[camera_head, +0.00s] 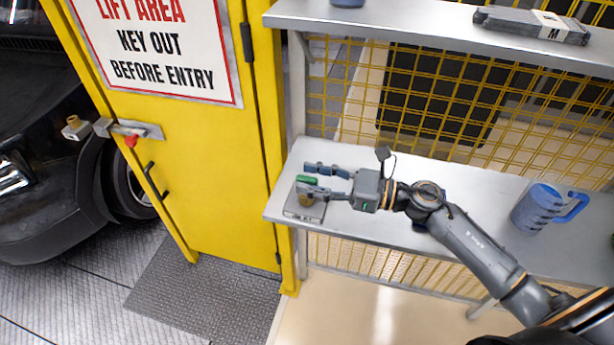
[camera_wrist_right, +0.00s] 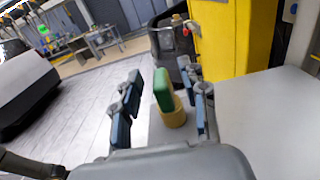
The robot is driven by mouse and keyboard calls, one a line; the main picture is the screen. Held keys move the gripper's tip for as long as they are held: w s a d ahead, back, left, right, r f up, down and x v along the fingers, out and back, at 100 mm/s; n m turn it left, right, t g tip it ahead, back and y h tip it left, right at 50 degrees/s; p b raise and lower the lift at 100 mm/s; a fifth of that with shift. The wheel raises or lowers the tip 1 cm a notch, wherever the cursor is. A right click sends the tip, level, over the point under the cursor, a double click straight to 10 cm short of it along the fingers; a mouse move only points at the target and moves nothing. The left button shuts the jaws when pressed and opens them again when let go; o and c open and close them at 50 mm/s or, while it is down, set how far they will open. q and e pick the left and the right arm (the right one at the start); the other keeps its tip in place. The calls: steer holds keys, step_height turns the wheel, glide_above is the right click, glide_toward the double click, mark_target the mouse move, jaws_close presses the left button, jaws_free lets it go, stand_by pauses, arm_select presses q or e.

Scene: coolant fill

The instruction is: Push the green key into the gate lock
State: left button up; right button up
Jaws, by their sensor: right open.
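The green key (camera_head: 307,180) stands upright at the left end of the grey shelf, on a small grey block (camera_head: 304,208). In the right wrist view the key (camera_wrist_right: 163,90) has a flat green head above a brass-yellow round part (camera_wrist_right: 173,113). My right gripper (camera_head: 311,177) is open, its fingers on either side of the key. In the right wrist view the key is nearer the right-hand finger; contact cannot be told. The gate lock (camera_head: 134,129) is a grey latch with a red part on the yellow gate, left of the shelf. My left gripper is not in view.
The yellow gate (camera_head: 200,150) carries a warning sign (camera_head: 160,45) and a black handle. A blue jug (camera_head: 540,207) stands on the shelf at the right. An upper shelf (camera_head: 420,36) and yellow mesh (camera_head: 430,90) lie behind. A dark car (camera_head: 50,190) is beyond the gate.

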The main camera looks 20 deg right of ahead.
steer(key=shift+x, duration=0.8)
steer(key=shift+s, duration=0.1)
jaws_close()
